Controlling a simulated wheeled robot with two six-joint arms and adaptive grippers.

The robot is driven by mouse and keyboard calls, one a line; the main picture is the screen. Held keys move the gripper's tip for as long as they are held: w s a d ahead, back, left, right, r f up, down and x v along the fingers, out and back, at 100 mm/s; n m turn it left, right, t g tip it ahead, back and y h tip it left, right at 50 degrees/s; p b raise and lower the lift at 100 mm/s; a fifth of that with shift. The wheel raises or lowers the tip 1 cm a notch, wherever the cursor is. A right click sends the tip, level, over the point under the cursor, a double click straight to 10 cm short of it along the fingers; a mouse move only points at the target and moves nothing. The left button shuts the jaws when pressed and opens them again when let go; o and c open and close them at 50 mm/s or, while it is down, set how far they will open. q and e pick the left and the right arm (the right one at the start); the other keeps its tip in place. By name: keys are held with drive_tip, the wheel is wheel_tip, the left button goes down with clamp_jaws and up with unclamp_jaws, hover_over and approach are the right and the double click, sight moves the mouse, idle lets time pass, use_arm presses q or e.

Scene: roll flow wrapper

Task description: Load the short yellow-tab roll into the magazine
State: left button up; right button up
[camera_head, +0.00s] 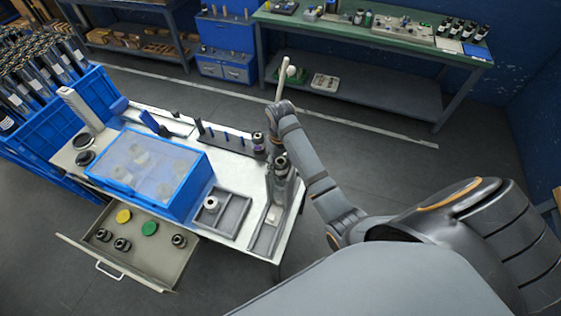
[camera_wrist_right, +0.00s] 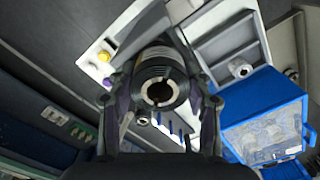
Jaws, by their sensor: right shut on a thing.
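My right gripper (camera_head: 277,150) reaches over the right end of the white table, seen partly behind my forearm. In the right wrist view my right gripper (camera_wrist_right: 162,95) has its two fingers on either side of a dark, hollow-centred roll (camera_wrist_right: 150,72) and is shut on it. I see the roll end-on; a yellow tab on it cannot be made out. A dark roll (camera_head: 281,164) also shows below the wrist. A dark rack with upright posts (camera_head: 228,140) stands on the table, left of the gripper; whether it is the magazine I cannot tell. My left gripper is out of view.
A blue bin with a clear lid (camera_head: 190,190) fills the table's middle. A grey tray (camera_head: 232,218) stands beside it with a pale roll (camera_head: 211,204). An open drawer (camera_head: 150,262) below holds several rolls, a yellow disc (camera_head: 123,216) and a green disc (camera_head: 149,228).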

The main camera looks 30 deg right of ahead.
drive_tip(key=shift+f, duration=0.15)
drive_tip(key=o, duration=1.3)
drive_tip(key=shift+o, duration=0.2)
